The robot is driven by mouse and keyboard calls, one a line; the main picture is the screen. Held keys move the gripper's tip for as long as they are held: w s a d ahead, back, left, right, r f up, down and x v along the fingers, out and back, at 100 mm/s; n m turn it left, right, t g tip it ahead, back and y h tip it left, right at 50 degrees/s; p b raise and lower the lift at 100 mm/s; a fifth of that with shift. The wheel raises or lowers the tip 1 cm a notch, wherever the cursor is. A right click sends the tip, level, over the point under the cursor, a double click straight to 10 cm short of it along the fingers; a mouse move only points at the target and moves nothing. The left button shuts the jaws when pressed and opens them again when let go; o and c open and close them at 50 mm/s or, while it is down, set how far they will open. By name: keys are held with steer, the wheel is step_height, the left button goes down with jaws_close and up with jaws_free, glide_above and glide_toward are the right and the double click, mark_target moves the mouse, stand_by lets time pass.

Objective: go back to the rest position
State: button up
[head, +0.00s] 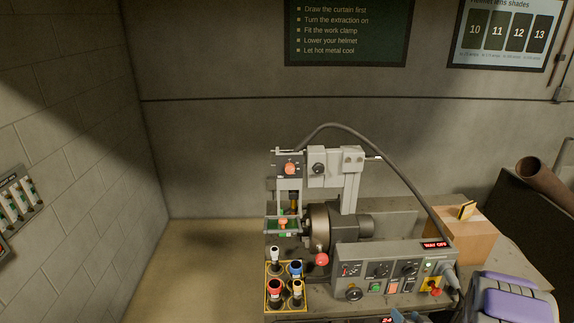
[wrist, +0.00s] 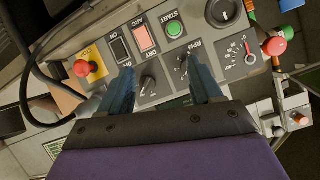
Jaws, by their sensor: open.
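My gripper (wrist: 160,63) shows in the wrist view with its two blue fingers apart and nothing between them. It is in front of a grey control panel (wrist: 205,45), over the area of the RPM knob (wrist: 185,67) and another black knob (wrist: 147,84). I cannot tell whether a finger touches the panel. In the head view my purple and grey arm is at the lower right, and the fingers are mostly out of frame. The same control panel (head: 362,270) stands just left of my arm, with its red display (head: 436,245) reading "WAY OFF".
A machine with a round chuck (head: 320,225) stands behind the panel. A rack of coloured-top tools (head: 287,287) is at its left. A cardboard box (head: 465,235) and a brown pipe (head: 543,182) are at the right. The floor at the left (head: 205,265) is clear, beside a block wall (head: 80,150).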

steer(key=s+a+r+g+h+b, duration=0.1)
steer(key=s+r+g+h, duration=0.1)
steer(key=s+r+g, duration=0.35)
steer(key=s+a+r+g+h, duration=0.2)
steer(key=r, duration=0.7)
steer(key=s+a+r+g+y, duration=0.1)
steer(key=s+a+r+g, duration=0.1)
steer(key=s+a, duration=0.4)
steer(key=s+a+r+n+g+y+b, duration=0.1)
steer(key=s+a+r, duration=0.4)
steer(key=s, duration=0.8)
steer(key=s+a+r+n+g+y, duration=0.1)
steer(key=s+a+r+g, duration=0.3)
steer(key=s+a, duration=0.5)
steer(key=shift+s+a, duration=0.2)
steer(key=shift+s, duration=0.1)
steer(key=shift+r, duration=0.1)
